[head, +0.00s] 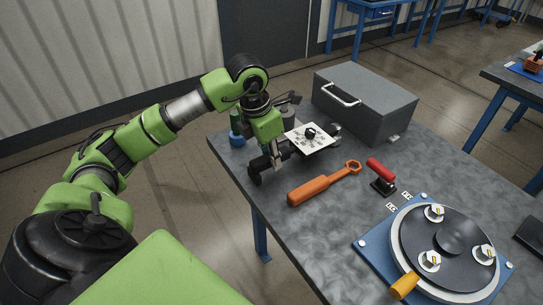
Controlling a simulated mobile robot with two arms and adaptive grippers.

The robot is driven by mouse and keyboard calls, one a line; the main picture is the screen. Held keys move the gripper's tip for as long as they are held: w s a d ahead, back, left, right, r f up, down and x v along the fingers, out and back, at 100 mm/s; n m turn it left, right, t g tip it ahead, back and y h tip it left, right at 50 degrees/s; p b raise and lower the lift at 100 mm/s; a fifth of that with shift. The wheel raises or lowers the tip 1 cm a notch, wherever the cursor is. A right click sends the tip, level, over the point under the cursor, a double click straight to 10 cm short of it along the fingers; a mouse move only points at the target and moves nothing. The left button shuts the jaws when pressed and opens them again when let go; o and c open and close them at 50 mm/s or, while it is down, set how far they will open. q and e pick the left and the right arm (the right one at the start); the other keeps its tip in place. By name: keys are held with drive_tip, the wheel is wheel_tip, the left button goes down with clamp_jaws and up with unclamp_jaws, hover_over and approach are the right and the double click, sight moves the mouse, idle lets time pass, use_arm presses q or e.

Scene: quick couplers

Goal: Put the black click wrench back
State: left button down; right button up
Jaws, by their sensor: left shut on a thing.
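The black click wrench (260,165) is at the far left corner of the grey table, its thick dark handle showing below my left gripper. My left gripper (280,149) is shut on it, near the table's left edge. The wrench's other end is hard to make out behind the gripper and a white plate. An orange wrench (312,189) with a ring end lies on the table in front. My right gripper is not in view.
The white plate (309,138) with a black knob is beside my gripper. A grey toolbox (365,102) stands behind it. A red-handled clamp (381,172) and a round fixture on a blue base (373,246) are to the right. A blue object (237,139) is at the left corner.

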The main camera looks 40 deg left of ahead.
use_arm(q)
drive_tip(key=shift+f, duration=0.15)
drive_tip(key=c, duration=1.7)
unclamp_jaws()
drive_tip(key=shift+s+f, duration=0.1)
drive_tip(key=shift+f, duration=0.05)
drive_tip(key=shift+r, duration=0.4)
drive_tip(key=v, duration=1.1)
drive_tip(key=shift+s+r, duration=0.15)
drive_tip(key=shift+r, duration=0.05)
